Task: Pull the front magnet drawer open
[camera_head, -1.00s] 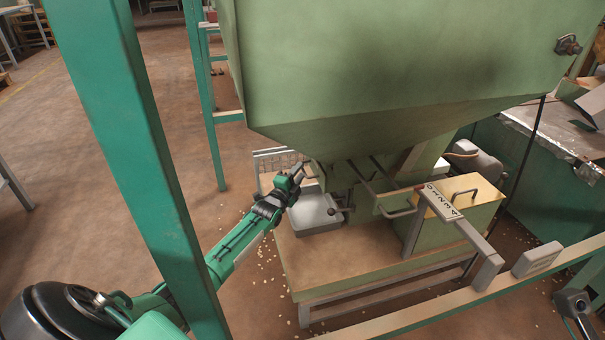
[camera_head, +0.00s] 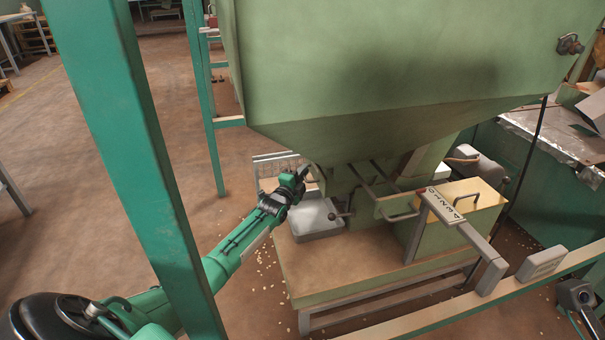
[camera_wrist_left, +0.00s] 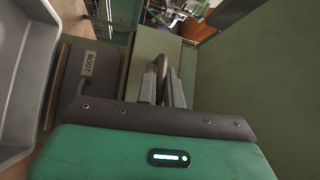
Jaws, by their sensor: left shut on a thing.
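My left gripper (camera_head: 303,174) reaches in from the left, at the left side of the green hopper's lower end. In the left wrist view its two grey fingers (camera_wrist_left: 163,88) are shut on a dark curved handle (camera_wrist_left: 162,66). The handle stands in front of a pale green face (camera_wrist_left: 152,42), which seems to be the magnet drawer front. In the head view the gripper and hopper hide this drawer and handle, and I cannot see any gap around it. What seems to be my right gripper (camera_head: 576,296) shows partly at the lower right edge; its jaws are unclear.
A green hopper (camera_head: 380,70) hangs above. A grey tray (camera_head: 315,216) sits on the platform (camera_head: 330,265) below my left gripper. A green post (camera_head: 135,150) stands before my left arm. A yellow-topped box (camera_head: 465,192) stands right. Open floor lies left.

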